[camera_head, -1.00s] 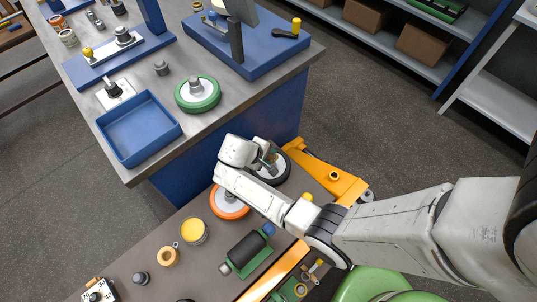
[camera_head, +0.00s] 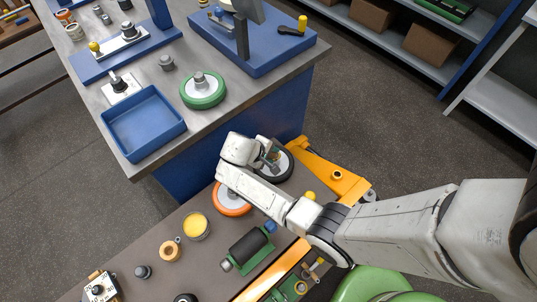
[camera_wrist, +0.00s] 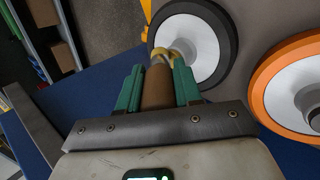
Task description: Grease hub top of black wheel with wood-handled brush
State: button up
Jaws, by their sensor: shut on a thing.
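The black wheel (camera_wrist: 231,36) has a white disc and a metal hub (camera_wrist: 183,49). It lies flat on the brown bench and is partly behind my gripper in the head view (camera_head: 288,168). My gripper (camera_wrist: 157,76), with green fingers, is shut on the brown wooden handle of the brush (camera_wrist: 157,90). The brush's pale yellowish head end (camera_wrist: 159,56) is at the hub in the wrist view. I cannot tell whether bristles touch the hub top. A can of yellow grease (camera_head: 195,226) stands on the bench.
An orange wheel (camera_wrist: 262,88) lies close beside the black wheel. A green-framed black roller (camera_head: 247,250) and a yellow-orange jack part (camera_head: 338,175) are near. A green wheel (camera_head: 203,88) and a blue tray (camera_head: 143,124) are on the grey table behind.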

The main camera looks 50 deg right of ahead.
jog(key=shift+s+d, duration=0.1)
jog(key=shift+d, duration=0.3)
jog(key=shift+a, duration=0.1)
jog(key=shift+w+a, duration=0.25)
jog(key=shift+a, duration=0.6)
jog(key=shift+d, duration=0.1)
jog(key=shift+s+d, duration=0.25)
jog(key=shift+d, duration=0.6)
jog(key=shift+a, duration=0.15)
jog(key=shift+w+a, duration=0.2)
jog(key=shift+a, duration=0.6)
jog(key=shift+d, duration=0.1)
jog(key=shift+s+d, duration=0.2)
jog(key=shift+d, duration=0.65)
